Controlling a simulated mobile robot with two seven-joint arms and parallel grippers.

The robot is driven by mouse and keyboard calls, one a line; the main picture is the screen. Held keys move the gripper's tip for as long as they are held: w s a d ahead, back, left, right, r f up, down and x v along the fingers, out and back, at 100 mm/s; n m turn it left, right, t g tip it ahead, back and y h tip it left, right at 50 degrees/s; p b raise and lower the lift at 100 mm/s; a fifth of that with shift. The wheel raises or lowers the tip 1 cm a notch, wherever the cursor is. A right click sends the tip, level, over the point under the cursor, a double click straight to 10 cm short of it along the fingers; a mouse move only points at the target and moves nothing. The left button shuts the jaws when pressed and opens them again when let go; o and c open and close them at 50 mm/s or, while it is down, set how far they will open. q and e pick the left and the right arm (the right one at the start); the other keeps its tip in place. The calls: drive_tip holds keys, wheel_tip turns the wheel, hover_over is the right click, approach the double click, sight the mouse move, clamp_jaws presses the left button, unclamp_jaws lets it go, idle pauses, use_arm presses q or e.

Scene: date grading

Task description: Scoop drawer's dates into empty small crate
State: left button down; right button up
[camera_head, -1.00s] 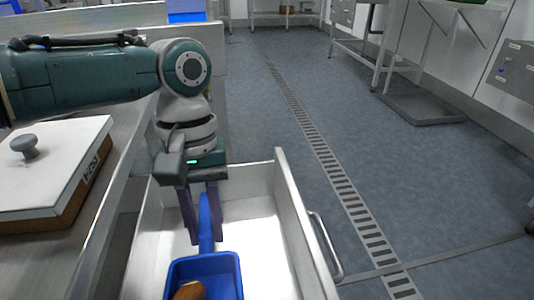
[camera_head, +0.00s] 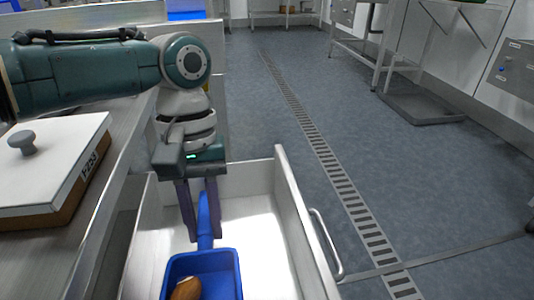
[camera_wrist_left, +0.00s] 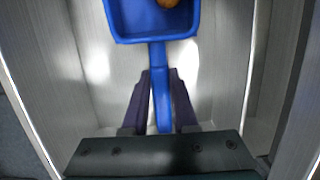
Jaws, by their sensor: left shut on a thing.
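A blue scoop (camera_head: 203,264) is inside the open white drawer (camera_head: 283,203). A brown date (camera_head: 187,289) lies in the scoop's pan. My left gripper (camera_head: 203,238) is shut on the scoop's handle and reaches down into the drawer. The left wrist view also shows the scoop (camera_wrist_left: 157,45), with the handle between my fingers (camera_wrist_left: 159,88) and part of a date (camera_wrist_left: 169,3) at the top edge. The near end of the drawer is cut off in the head view. No small crate can be made out for certain. My right gripper is not in view.
A box with a white knobbed lid (camera_head: 50,170) stands on the metal counter (camera_head: 112,197) left of the drawer. The drawer's handle (camera_head: 327,245) sticks out on the right.

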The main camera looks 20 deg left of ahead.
use_arm(q)
drive_tip(key=shift+w+g+b, duration=0.1)
drive_tip(key=shift+g+b, duration=0.2)
drive_tip(key=shift+b, duration=0.15)
drive_tip(key=shift+w+a+r+h+p, duration=0.15)
drive_tip(key=shift+r+h+p, duration=0.15)
drive_tip(key=shift+r+p, duration=0.85)
drive_tip(key=shift+w+r+g, duration=0.15)
drive_tip(key=shift+r+g, duration=0.35)
drive_tip(key=shift+r, duration=1.1)
drive_tip(key=shift+a, duration=0.1)
